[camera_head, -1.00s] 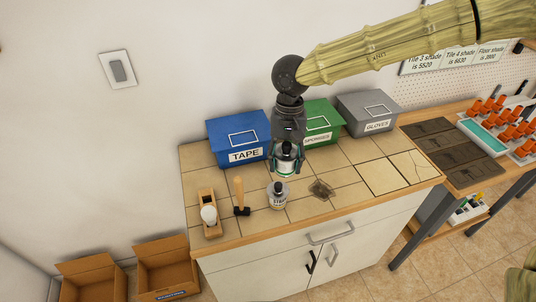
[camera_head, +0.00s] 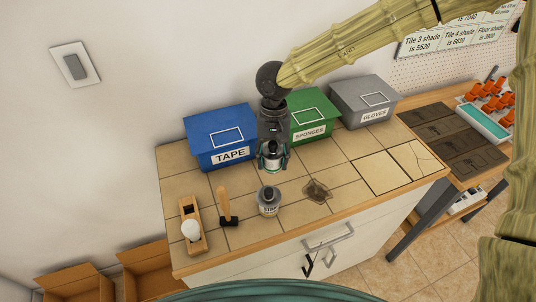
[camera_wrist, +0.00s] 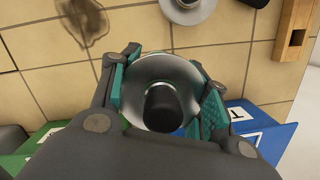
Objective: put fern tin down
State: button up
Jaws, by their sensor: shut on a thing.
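The fern tin (camera_head: 272,161), a small silvery can with a dark cap and a coloured label, is upright between the fingers of my gripper (camera_head: 272,158). The wrist view shows its silver top and black cap (camera_wrist: 163,105) from above, with teal finger pads on both sides. My gripper (camera_wrist: 164,97) is shut on it. The tin is over the tiled worktop (camera_head: 345,152), in front of the blue and green boxes. I cannot tell whether its base touches the tiles. The label cannot be read.
A similar labelled tin (camera_head: 268,203) stands nearer the front edge, beside a dark stain (camera_head: 317,190). Behind are the TAPE (camera_head: 221,138), SPONGES (camera_head: 312,118) and GLOVES (camera_head: 363,103) boxes.

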jog(key=shift+f+p, duration=0.65)
jog(key=shift+f, duration=2.95)
jog(key=shift+f, duration=0.1)
jog(key=o, duration=1.3)
